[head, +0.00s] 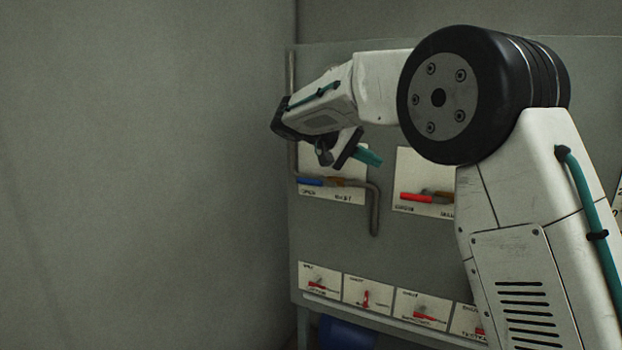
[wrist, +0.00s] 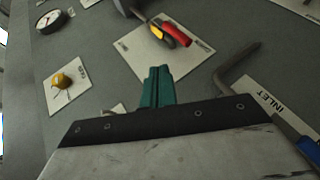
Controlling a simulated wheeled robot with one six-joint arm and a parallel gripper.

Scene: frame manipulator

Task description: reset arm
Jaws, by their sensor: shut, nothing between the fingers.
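My gripper (head: 366,157) is in front of the upper left part of a grey panel (head: 330,262) in the head view. Its teal fingers also show in the wrist view (wrist: 157,88), pressed together and empty. My white arm reaches across the head view from the right and hides much of the panel. Below the gripper is a white plate with a blue-handled lever (head: 311,182). To its right is a plate with a red-handled lever (head: 417,198). The wrist view shows a red handle (wrist: 176,33) ahead of the fingers and a blue handle (wrist: 308,149) at the lower right.
A bent grey pipe (head: 375,208) runs beside the blue-handled lever. Several small plates with red levers (head: 366,297) line the panel's bottom. The wrist view shows a round gauge (wrist: 52,20) and a yellow knob (wrist: 61,81). A bare wall (head: 140,170) stands at the left.

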